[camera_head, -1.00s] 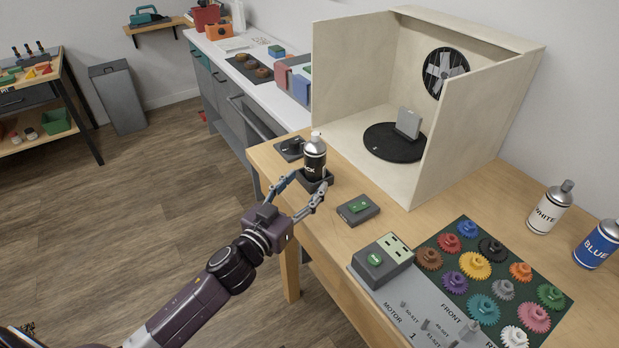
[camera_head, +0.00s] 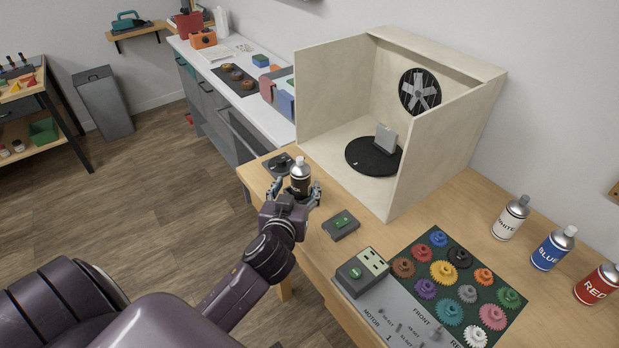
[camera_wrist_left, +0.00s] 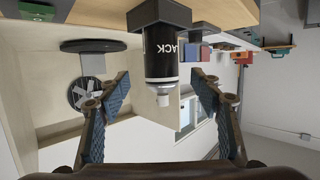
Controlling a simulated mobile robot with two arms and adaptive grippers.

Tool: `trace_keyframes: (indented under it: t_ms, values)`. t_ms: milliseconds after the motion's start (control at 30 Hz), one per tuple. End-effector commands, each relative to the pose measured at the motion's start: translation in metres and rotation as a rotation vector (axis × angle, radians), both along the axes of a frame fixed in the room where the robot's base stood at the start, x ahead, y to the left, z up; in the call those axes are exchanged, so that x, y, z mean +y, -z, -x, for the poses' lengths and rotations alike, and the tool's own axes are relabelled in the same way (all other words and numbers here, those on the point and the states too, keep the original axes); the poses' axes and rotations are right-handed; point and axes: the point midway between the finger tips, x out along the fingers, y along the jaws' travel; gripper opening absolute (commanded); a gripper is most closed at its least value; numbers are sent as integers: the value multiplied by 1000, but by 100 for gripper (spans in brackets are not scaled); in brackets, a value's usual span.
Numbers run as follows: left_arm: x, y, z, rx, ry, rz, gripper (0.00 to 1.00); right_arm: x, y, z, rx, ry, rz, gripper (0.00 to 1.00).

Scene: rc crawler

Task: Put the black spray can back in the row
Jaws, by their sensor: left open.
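The black spray can (camera_head: 300,178), with a silver top, stands upright near the left edge of the wooden workbench, in front of the spray booth. My left gripper (camera_head: 294,192) is at the can, its open fingers on either side of it. In the left wrist view the black can (camera_wrist_left: 162,52) shows between the two open fingers (camera_wrist_left: 162,100), with a gap on each side. The row of cans stands at the right by the wall: white (camera_head: 510,218), blue (camera_head: 553,248) and red (camera_head: 597,284). My right gripper is out of view.
The wooden spray booth (camera_head: 402,180) with a dark turntable (camera_head: 372,158) stands behind the can. A small box with a green switch (camera_head: 341,225), a grey box (camera_head: 361,272) and a green mat of coloured gears (camera_head: 418,247) occupy the bench front.

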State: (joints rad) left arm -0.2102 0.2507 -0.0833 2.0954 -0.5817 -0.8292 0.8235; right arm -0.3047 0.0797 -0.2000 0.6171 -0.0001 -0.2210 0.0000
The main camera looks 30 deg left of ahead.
Motion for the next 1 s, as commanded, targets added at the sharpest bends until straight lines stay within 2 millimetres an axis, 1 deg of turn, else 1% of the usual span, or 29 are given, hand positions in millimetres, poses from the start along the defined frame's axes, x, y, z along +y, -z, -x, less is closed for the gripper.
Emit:
trace_keyframes:
  t_ms: [100, 200, 400, 533, 700, 900, 1000]
  values:
    - [5, 2, -10, 0, 1, -2, 59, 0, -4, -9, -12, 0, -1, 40]
    - [7, 2, -17, -2, 1, -1, 59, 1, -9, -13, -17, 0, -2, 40]
    - [19, 5, -39, -1, 2, -4, 59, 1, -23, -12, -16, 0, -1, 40]
    - [23, 12, -51, -1, 3, -2, 59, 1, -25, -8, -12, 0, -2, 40]
    - [25, 15, -56, -3, 3, 1, 59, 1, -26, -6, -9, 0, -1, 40]
    - [25, 16, -56, -2, 3, 0, 59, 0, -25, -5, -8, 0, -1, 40]
    - [25, 16, -56, -1, 3, 0, 48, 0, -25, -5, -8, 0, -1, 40]
